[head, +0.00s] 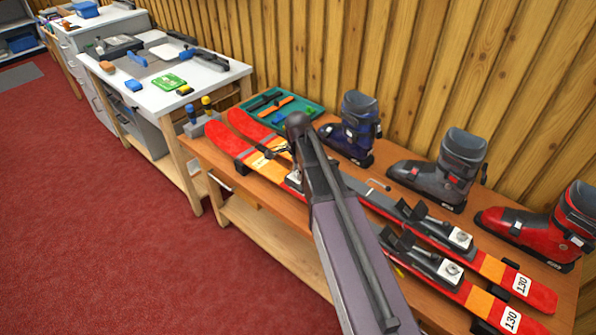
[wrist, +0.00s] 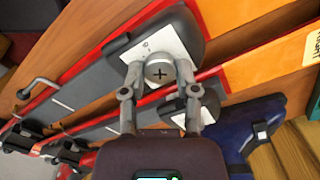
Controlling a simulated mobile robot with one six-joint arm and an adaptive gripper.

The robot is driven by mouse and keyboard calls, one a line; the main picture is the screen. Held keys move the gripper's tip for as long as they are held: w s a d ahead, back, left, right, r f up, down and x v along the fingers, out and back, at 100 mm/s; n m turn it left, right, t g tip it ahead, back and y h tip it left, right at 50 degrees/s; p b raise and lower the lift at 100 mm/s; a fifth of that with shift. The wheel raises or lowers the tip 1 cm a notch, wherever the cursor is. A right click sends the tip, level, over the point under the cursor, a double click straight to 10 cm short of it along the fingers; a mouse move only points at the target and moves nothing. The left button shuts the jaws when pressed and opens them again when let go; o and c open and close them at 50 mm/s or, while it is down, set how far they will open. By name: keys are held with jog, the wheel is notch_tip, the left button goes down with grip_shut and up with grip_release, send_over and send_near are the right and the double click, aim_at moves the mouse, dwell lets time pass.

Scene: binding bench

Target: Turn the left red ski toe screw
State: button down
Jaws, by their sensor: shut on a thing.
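In the wrist view a round slotted grey screw (wrist: 158,72) sits on the white plate of a ski toe piece (wrist: 150,48). My gripper (wrist: 158,88) has its two fingers closed on either side of this screw. A second toe piece with a white plate and a screw (wrist: 190,115) is on the adjacent ski, partly behind the right finger. In the head view two red, orange and yellow skis (head: 515,285) lie side by side on the bench. There my arm covers much of their middle, and the grip on the screw cannot be made out.
A navy boot (head: 355,130), a grey boot (head: 445,170) and a red boot (head: 550,225) stand along the wooden wall. A green tool tray (head: 315,108) lies by the ski tips. Red floor (head: 130,240) is clear in front.

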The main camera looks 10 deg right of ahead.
jog(key=shift+n, duration=0.3)
jog(key=n, duration=1.7)
jog(key=shift+a+n, duration=0.1)
jog(key=shift+n, duration=0.2)
jog(key=n, duration=0.5)
jog(key=shift+n, duration=0.4)
jog(key=shift+c, duration=1.8)
grip_release()
